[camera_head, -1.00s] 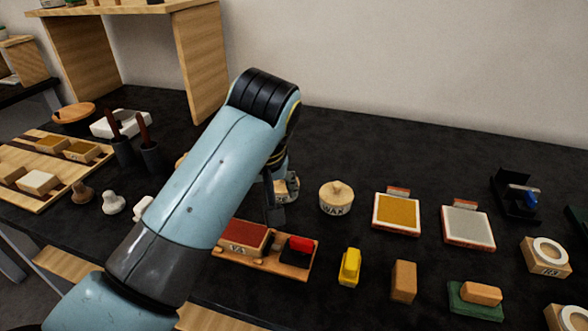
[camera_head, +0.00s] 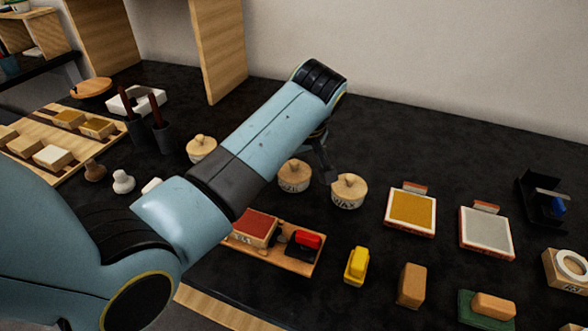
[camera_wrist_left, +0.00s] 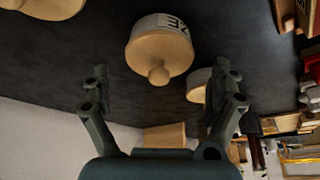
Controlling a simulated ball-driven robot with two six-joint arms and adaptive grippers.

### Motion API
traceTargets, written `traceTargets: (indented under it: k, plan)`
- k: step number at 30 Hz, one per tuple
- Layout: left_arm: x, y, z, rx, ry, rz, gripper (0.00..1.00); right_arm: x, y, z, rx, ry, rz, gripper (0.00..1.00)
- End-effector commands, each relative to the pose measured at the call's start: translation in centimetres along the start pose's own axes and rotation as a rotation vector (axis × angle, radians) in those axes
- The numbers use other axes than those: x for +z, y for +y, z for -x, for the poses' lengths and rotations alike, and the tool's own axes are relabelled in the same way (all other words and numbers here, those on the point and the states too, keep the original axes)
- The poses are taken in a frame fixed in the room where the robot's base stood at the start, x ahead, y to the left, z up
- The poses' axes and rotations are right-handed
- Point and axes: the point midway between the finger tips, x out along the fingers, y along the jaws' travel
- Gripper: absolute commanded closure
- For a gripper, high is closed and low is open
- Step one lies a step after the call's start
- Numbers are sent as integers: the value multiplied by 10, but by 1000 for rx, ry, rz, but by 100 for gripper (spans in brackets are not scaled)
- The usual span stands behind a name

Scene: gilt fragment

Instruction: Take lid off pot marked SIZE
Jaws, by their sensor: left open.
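In the left wrist view, a round pale pot (camera_wrist_left: 160,40) carries a label ending in "ZE". Its wooden lid with a round knob (camera_wrist_left: 158,74) is on. My left gripper (camera_wrist_left: 170,85) is open and empty, its fingers apart on either side of the knob's line, not touching the pot. In the head view, the left gripper (camera_head: 322,165) hangs behind the middle lidded pot (camera_head: 294,176), whose small label is hard to read; this looks like the same pot. The forearm partly hides the gripper. My right gripper is not in view.
A lidded pot marked WAX (camera_head: 349,192) stands close on the right, and another lidded pot (camera_head: 201,149) on the left. A wooden tray with a red pad (camera_head: 255,228) lies in front. Dark cups with brown handles (camera_head: 161,137) stand left. Clear table lies behind the pots.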

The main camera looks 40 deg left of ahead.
Motion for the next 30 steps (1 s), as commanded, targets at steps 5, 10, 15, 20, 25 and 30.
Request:
traceTargets:
  k: [5, 10, 15, 20, 25, 30]
  plan:
    - [0, 0, -9, 1, 0, 0, 7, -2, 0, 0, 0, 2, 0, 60]
    - [0, 0, -8, 1, 0, 0, 11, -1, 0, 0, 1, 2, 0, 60]
    - [0, 0, -8, 1, 0, 0, 33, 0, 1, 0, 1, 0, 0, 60]
    - [0, 0, -8, 1, 0, 0, 54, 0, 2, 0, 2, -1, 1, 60]
    - [0, 0, -8, 1, 0, 0, 58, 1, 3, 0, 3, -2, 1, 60]
    - [-1, 0, -6, 1, 0, 0, 58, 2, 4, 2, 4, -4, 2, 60]
